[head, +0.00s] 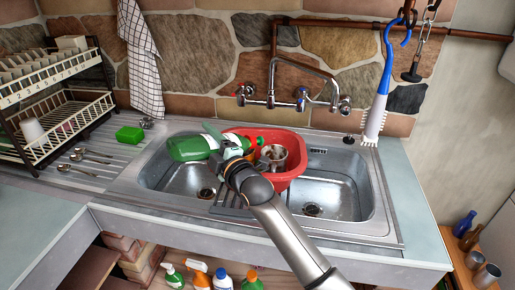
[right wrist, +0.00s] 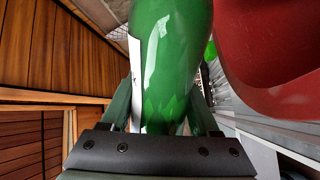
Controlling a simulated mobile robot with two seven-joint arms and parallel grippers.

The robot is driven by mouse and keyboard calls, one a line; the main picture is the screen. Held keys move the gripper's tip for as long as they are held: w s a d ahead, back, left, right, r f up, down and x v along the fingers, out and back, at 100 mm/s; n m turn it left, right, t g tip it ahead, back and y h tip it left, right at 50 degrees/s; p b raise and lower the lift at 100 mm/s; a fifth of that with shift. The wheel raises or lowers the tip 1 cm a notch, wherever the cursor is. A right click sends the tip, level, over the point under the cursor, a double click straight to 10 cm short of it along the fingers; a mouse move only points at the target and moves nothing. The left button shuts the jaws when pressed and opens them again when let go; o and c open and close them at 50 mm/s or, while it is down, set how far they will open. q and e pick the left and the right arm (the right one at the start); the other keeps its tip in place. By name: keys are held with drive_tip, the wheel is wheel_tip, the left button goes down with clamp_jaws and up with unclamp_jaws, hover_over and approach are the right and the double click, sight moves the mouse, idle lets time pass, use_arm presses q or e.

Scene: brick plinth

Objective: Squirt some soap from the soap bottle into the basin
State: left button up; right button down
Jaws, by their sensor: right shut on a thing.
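The green soap bottle (head: 190,149) is held tipped nearly level above the sink. Its wide end is at the left and its narrower end reaches right, over the left side of the red basin (head: 297,140). My right gripper (head: 230,154) is shut on the bottle; the gripper and wrist hide part of it. In the right wrist view the bottle (right wrist: 175,65) stands between the two fingers, with the red basin (right wrist: 275,45) to its right. I cannot tell whether soap is coming out. My left gripper is in neither view.
A metal cup (head: 273,154) is in the basin. The right sink bowl (head: 335,190) is empty. A tap (head: 300,93) spans the back, and a blue and white brush (head: 379,105) hangs at right. A green sponge (head: 130,134) and spoons lie left, by a dish rack (head: 45,85).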

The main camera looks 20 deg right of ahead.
drive_tip(key=shift+w+d+r+m+p, duration=0.1)
drive_tip(key=shift+d+r+m+p, duration=0.25)
drive_tip(key=shift+r+m+p, duration=0.35)
drive_tip(key=shift+w+d+r+m+p, duration=0.1)
drive_tip(key=shift+d+r+m+p, duration=0.3)
drive_tip(key=shift+r+p, duration=0.5)
idle(2.1)
drive_tip(key=shift+a, duration=0.1)
